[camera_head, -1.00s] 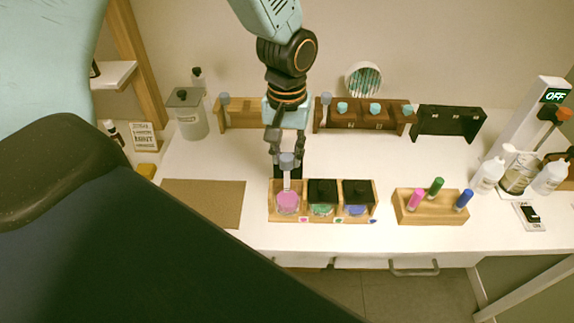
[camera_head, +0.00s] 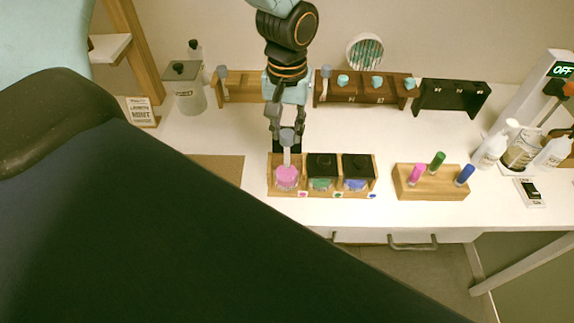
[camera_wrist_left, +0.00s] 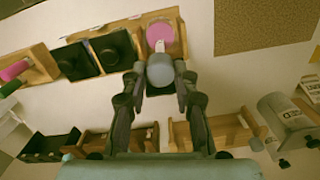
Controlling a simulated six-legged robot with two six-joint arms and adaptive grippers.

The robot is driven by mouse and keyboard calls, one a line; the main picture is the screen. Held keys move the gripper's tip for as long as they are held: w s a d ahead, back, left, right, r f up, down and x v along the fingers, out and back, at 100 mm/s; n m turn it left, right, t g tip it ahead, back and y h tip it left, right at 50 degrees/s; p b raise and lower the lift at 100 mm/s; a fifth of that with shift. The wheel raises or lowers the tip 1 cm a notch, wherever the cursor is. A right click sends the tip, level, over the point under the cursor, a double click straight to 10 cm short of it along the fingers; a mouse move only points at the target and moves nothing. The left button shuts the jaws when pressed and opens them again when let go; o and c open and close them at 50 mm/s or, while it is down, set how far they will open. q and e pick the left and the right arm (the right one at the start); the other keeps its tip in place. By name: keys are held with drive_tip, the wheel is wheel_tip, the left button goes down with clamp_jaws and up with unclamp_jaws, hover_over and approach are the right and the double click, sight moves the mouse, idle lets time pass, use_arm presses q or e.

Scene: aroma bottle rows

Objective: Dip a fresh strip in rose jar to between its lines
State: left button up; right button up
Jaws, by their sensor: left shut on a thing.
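The rose jar is the open one with pink liquid (camera_head: 286,180), at the left end of a wooden rack (camera_head: 330,191). A pale strip (camera_head: 287,157) with a grey knob (camera_head: 287,134) stands upright over this jar. Its lower end reaches the jar mouth; I cannot tell how deep it goes or see its lines. My left gripper (camera_head: 287,128) is shut on the strip at its grey knob. In the left wrist view the fingers (camera_wrist_left: 160,82) close around the knob (camera_wrist_left: 160,71), with the pink jar (camera_wrist_left: 160,34) just beyond. My right gripper is not in view.
Black-lidded green (camera_head: 321,170) and blue (camera_head: 357,172) jars stand close beside the rose jar. A wooden block (camera_head: 430,185) holds coloured markers at right. Behind are a brown rack (camera_head: 365,91) and an empty-looking black rack (camera_head: 448,97). A brown mat (camera_head: 220,167) lies left.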

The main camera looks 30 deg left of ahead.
use_arm(q)
drive_tip(key=shift+s+f, duration=0.1)
drive_tip(key=shift+s, duration=0.1)
drive_tip(key=shift+w+f, duration=0.15)
drive_tip(key=shift+f, duration=0.15)
drive_tip(key=shift+f+b, duration=0.15)
drive_tip(key=shift+b, duration=0.15)
drive_tip(key=shift+f, duration=0.4)
idle(0.5)
idle(0.3)
drive_tip(key=shift+f, duration=0.1)
idle(0.6)
idle(0.5)
